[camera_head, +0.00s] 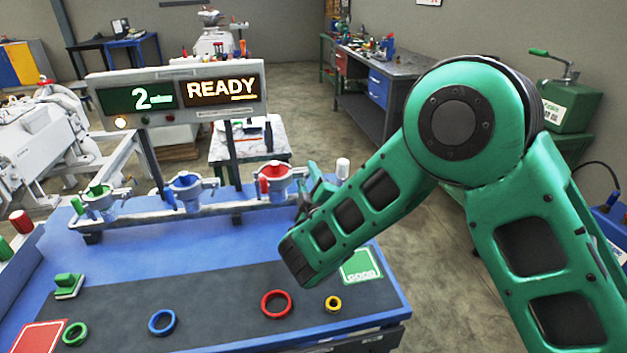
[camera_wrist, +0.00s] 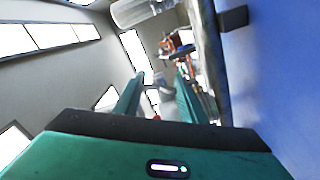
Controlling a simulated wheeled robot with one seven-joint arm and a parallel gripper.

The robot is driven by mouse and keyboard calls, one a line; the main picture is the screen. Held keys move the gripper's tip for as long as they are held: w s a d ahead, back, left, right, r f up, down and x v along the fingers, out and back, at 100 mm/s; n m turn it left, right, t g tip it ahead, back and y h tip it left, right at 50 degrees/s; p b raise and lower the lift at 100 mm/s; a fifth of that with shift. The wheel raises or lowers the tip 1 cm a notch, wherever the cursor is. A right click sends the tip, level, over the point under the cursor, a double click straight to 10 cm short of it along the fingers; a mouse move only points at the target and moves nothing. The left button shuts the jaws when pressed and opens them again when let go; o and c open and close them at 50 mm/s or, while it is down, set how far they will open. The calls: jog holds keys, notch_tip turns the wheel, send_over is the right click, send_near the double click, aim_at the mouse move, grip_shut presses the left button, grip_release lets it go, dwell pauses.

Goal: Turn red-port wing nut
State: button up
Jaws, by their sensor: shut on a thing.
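The red port (camera_head: 272,181), a red-lined funnel in a grey holder, stands at the right end of the rail on the blue table. My gripper (camera_head: 304,194) is right beside it, low at the rail's right end. In the wrist view my gripper (camera_wrist: 160,88) shows two green fingers with a small pale part between their tips. The fingers appear shut on the red-port wing nut, but the nut itself is mostly hidden and its angle cannot be told.
A blue port (camera_head: 188,188) and a green port (camera_head: 100,197) share the rail. Red (camera_head: 276,304), yellow (camera_head: 333,304), blue (camera_head: 162,322) and green (camera_head: 75,334) rings lie on the dark mat. A display (camera_head: 180,93) reading "2" and "READY" stands behind. A white-topped cylinder (camera_head: 343,167) is behind my gripper.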

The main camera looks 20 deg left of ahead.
jog(key=shift+r, duration=0.1)
jog(key=o, duration=1.1)
jog(key=shift+c, duration=0.2)
jog(key=v, duration=1)
jog(key=shift+s+d, duration=0.2)
jog(key=shift+s, duration=0.05)
jog(key=shift+d, duration=0.1)
